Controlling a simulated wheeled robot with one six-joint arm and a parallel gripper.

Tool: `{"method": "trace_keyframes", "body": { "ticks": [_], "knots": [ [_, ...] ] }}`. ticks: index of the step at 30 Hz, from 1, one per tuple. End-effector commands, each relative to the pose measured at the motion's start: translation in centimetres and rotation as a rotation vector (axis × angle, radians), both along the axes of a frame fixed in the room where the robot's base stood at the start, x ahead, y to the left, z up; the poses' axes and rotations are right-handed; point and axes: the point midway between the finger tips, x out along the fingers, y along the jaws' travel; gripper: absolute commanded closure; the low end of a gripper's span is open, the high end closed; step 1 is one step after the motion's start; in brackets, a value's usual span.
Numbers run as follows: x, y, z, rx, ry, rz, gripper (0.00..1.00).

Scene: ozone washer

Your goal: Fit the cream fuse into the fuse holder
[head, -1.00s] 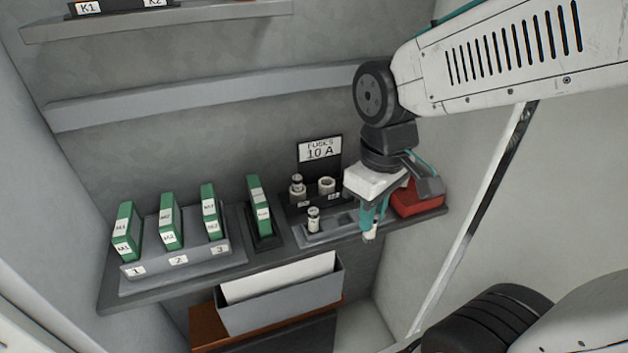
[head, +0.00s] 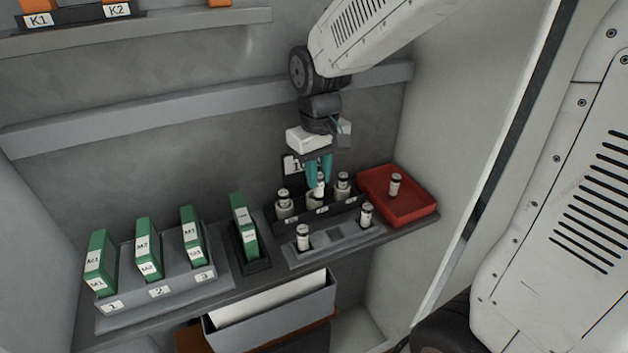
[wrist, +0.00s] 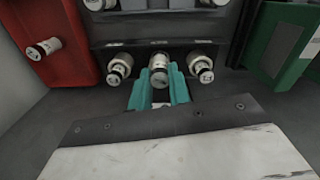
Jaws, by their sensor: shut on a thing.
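My gripper (head: 319,178) points down over the black fuse holder (head: 275,221). Its teal fingers are shut on a pale cream fuse (wrist: 159,72) with a metal cap. That fuse is upright at the holder's middle socket; I cannot tell whether it is seated or just above it. Two other pale fuses stand in the holder's outer sockets, a left fuse (head: 283,197) and a right fuse (head: 343,181). In the wrist view my gripper (wrist: 159,90) is between these two fuses. The fingers partly hide the middle socket and the 10 A sign (head: 292,165).
A grey tray (head: 335,234) in front holds two fuses, one left (head: 303,238) and one right (head: 367,214). A red bin (head: 412,208) at the right holds another fuse (head: 395,185). Green modules (head: 148,250) stand at the left. The cabinet's side wall is at the right.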

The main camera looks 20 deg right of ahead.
Motion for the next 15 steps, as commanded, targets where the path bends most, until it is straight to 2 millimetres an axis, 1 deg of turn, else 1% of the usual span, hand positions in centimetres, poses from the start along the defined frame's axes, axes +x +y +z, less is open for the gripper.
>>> {"method": "trace_keyframes", "body": {
  "ticks": [1, 5, 8, 15],
  "knots": [
    [0.9, 0.0, -0.1, 0.000, 0.001, -0.001, 1.00],
    [2.2, -0.1, -0.2, 0.000, 0.000, -0.001, 1.00],
    [2.4, -0.1, -0.6, 0.000, 0.002, -0.001, 1.00],
    [2.3, -0.2, -3.6, 0.000, 0.002, -0.002, 1.00]
  ]
}}
